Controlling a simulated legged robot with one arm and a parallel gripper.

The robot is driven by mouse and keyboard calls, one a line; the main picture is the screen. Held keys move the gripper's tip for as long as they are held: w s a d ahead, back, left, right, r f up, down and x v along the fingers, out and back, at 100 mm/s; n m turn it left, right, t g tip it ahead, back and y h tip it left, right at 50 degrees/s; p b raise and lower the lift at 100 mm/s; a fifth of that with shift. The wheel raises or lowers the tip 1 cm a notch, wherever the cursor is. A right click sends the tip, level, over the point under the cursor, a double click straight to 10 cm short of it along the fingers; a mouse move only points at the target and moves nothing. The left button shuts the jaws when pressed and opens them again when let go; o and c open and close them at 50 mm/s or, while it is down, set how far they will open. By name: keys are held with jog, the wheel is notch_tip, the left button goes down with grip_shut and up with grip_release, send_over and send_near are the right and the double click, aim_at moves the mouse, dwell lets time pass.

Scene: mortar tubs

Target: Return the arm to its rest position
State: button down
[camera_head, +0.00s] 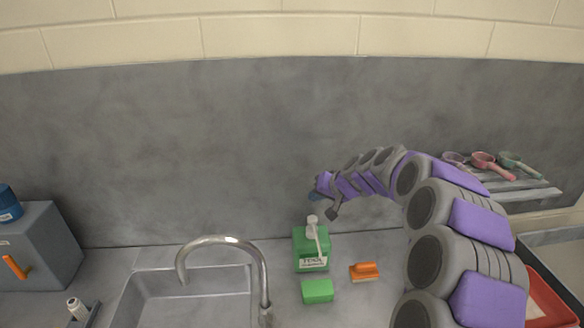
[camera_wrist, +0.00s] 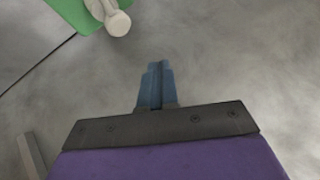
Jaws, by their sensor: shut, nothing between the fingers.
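My arm reaches in from the lower right of the head view and bends left over the counter. My gripper (camera_head: 315,194) is in the air above and close to the green soap bottle (camera_head: 311,250) with its pale pump top. In the wrist view my gripper (camera_wrist: 156,75) shows its blue fingers together, with nothing between them. The bottle also shows at the top left of the wrist view (camera_wrist: 62,10), apart from the fingers.
A green sponge (camera_head: 317,291) and an orange brush (camera_head: 364,271) lie near the bottle. A curved faucet (camera_head: 226,241) stands by the sink (camera_head: 185,290). A grey box (camera_head: 40,245) is at the left. Scoops (camera_head: 489,163) and a red tub (camera_head: 549,290) are at the right.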

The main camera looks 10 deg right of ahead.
jog(key=s+a+r+n+g, duration=0.15)
jog(key=s+a, duration=0.25)
jog(key=s, duration=0.7)
jog(key=s+a+r+n+g, duration=0.1)
jog(key=s+a+g, duration=0.25)
jog(key=s, duration=0.75)
jog(key=s+d+f+g+h, duration=0.1)
jog(key=s+d, duration=0.1)
jog(key=s, duration=0.8)
jog(key=s+d+f+g+h, duration=0.1)
jog(key=s+d+h, duration=0.1)
jog(key=s, duration=0.8)
jog(key=s+d+f+g+h, duration=0.1)
jog(key=s+d+g+h, duration=0.1)
jog(key=s, duration=0.8)
jog(key=shift+d+f+m, duration=0.35)
jog(key=shift+d, duration=0.1)
